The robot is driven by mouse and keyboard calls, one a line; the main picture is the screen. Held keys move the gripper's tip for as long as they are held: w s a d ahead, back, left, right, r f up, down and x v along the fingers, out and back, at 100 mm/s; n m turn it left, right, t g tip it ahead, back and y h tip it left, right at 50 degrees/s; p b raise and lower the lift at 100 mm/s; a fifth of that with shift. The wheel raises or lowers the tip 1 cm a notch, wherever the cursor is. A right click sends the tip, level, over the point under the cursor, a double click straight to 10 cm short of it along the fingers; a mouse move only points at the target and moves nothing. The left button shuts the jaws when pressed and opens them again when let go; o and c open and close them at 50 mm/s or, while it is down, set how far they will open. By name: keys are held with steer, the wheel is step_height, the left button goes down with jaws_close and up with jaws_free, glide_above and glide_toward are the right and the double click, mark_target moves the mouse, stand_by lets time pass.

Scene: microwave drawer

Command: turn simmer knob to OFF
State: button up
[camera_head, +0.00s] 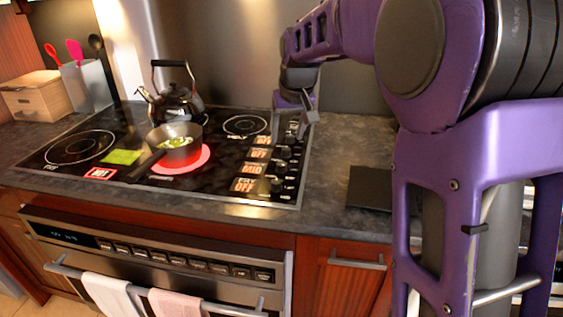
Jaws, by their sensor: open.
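The black glass cooktop (222,187) has a column of dark knobs along its right side. The front knob (277,186) sits beside a label (245,185) reading OFF. The knob behind it (281,167) sits beside a label (252,169) that seems to read MID. Two labels farther back read OFF. The small words naming each knob are too blurred to tell which is simmer. My gripper (289,129) is open, pointing down over the rear end of the knob column. Its fingers partly hide the rearmost knob area, and I cannot tell whether they touch a knob.
A pan (175,144) with food stands on a glowing red burner (196,162). A black kettle (172,104) stands behind it. A green cloth or pad (122,156) lies on the cooktop. A dark flat board (369,188) lies on the counter at right.

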mark_target(282, 163)
steer(key=b+x, duration=0.1)
steer(key=x, duration=1.1)
steer(key=shift+w+a+f, duration=0.1)
steer(key=shift+w, duration=0.1)
jaws_close()
